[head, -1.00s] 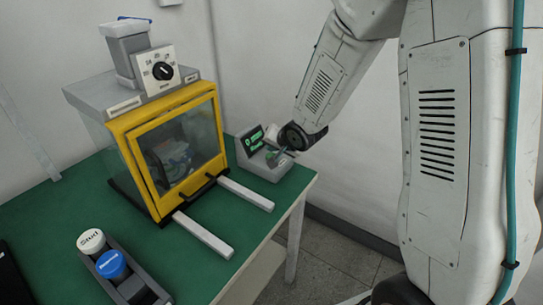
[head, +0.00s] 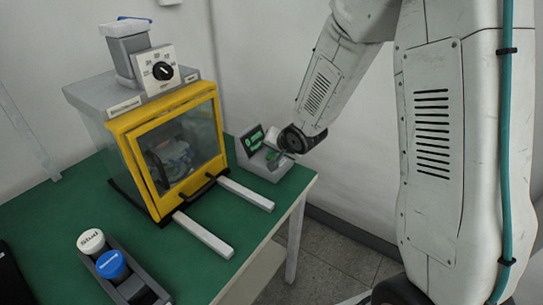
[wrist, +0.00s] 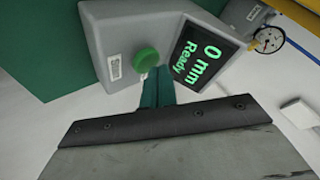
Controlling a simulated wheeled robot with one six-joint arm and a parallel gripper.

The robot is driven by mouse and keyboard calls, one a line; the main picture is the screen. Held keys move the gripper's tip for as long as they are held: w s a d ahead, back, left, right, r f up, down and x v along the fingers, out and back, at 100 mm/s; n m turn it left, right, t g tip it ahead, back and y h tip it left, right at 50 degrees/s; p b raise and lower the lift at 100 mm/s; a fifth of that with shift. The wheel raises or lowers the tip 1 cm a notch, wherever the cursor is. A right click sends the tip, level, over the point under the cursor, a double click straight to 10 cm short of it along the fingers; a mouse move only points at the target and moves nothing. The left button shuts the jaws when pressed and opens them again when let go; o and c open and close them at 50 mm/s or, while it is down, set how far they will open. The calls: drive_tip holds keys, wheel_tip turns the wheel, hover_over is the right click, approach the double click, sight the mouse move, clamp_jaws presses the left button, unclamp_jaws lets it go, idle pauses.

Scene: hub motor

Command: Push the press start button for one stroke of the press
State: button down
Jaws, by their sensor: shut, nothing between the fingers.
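The press control box (head: 262,172) is grey and sits at the right end of the green table. In the wrist view the box (wrist: 110,25) carries a round green start button (wrist: 146,61) and a tilted dark display (wrist: 200,55) reading "0 mm Ready". My gripper (wrist: 158,72) is shut and empty, its teal fingertips right beside the button's lower edge. I cannot tell whether they touch it. In the head view my gripper (head: 277,157) is over the box front and hides the button. The press (head: 165,145) has a yellow-framed clear door, which looks closed.
Two pale rails (head: 204,235) stick out in front of the press. A grey holder (head: 125,280) with a white-capped and a blue-capped container stands at front left. A round gauge (wrist: 268,39) shows in the wrist view. Free floor lies right of the table.

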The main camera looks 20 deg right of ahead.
drive_tip(key=shift+f, duration=0.5)
idle(0.6)
idle(0.3)
drive_tip(key=shift+r, duration=3.45)
